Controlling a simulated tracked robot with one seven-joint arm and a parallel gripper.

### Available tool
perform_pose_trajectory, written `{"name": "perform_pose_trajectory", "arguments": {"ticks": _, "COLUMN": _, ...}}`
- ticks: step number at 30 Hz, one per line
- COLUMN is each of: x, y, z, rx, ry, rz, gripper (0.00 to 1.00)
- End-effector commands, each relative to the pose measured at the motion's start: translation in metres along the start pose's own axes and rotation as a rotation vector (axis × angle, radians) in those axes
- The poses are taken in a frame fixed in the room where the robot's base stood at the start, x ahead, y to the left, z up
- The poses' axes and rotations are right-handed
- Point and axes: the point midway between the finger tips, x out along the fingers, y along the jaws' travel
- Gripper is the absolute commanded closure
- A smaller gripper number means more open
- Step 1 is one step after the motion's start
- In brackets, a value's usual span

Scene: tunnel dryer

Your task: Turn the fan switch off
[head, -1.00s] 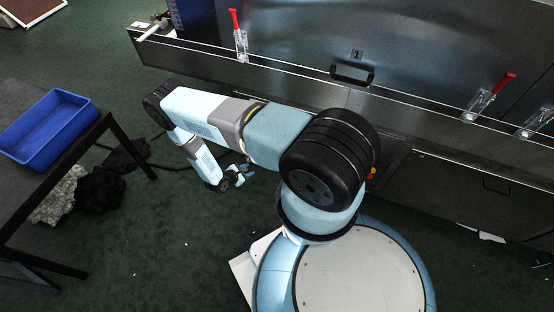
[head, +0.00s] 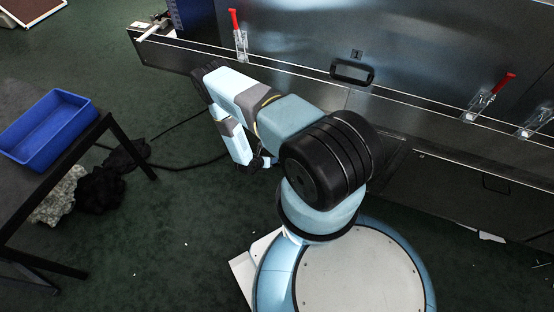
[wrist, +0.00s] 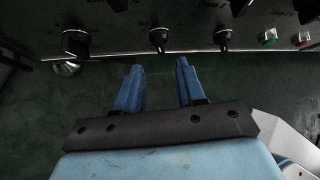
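In the wrist view a dark control panel (wrist: 190,30) runs along the top. It carries several black rotary knobs: a left knob (wrist: 75,42), a middle knob (wrist: 158,38) and a right knob (wrist: 223,38), with others cut off at the top edge. The labels are unreadable, so I cannot tell which is the fan switch. My gripper (wrist: 158,68) is open and empty, its two blue fingers apart and pointing at the panel, just below the middle knob. No contact shows. In the head view my arm hides the gripper and the panel face.
The metal dryer (head: 290,50) has red-handled clamps (head: 240,40) and a black handle (head: 352,72). A blue bin (head: 50,125) stands on the left table. Cables (head: 180,160) cross the green floor.

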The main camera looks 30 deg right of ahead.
Motion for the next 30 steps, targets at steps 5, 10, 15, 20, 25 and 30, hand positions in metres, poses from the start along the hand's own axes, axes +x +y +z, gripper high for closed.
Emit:
{"name": "perform_pose_trajectory", "arguments": {"ticks": 5, "x": 0.033, "y": -0.001, "z": -0.001, "rx": 0.002, "ry": 0.0, "rz": -0.001, "gripper": 0.61}}
{"name": "perform_pose_trajectory", "arguments": {"ticks": 10, "x": 0.059, "y": -0.001, "z": 0.0, "rx": 0.002, "ry": -0.001, "rz": -0.001, "gripper": 0.61}}
{"name": "perform_pose_trajectory", "arguments": {"ticks": 15, "x": 0.075, "y": 0.0, "z": 0.0, "rx": 0.001, "ry": -0.001, "rz": 0.0, "gripper": 0.61}}
{"name": "perform_pose_trajectory", "arguments": {"ticks": 20, "x": 0.081, "y": 0.001, "z": 0.0, "rx": 0.0, "ry": -0.001, "rz": 0.001, "gripper": 0.61}}
{"name": "perform_pose_trajectory", "arguments": {"ticks": 25, "x": 0.081, "y": 0.001, "z": 0.0, "rx": 0.0, "ry": -0.001, "rz": 0.001, "gripper": 0.61}}
{"name": "perform_pose_trajectory", "arguments": {"ticks": 30, "x": 0.081, "y": 0.001, "z": 0.0, "rx": 0.0, "ry": -0.002, "rz": 0.001, "gripper": 0.68}}
